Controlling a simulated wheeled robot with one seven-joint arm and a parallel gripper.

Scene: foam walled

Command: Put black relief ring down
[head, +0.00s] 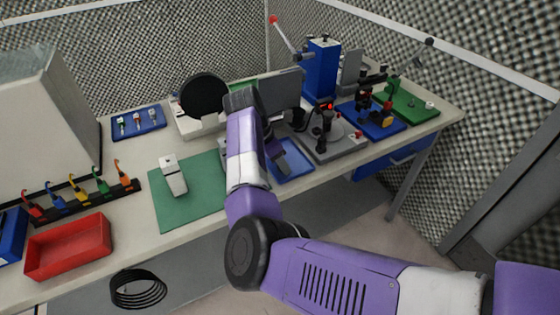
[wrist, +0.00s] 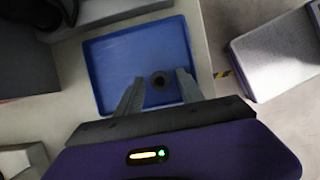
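A gap shows between the ring and each finger. In the head view my gripper (head: 288,156) is over the blue tray (head: 309,164) near the table's front edge, and the ring is hidden there.
A green mat (head: 190,205) with a grey device lies left of the tray. A grey stand with a black disc (head: 204,95) is behind. A microscope-like instrument (head: 325,130) stands close on the right. A red bin (head: 68,247) is at the front left.

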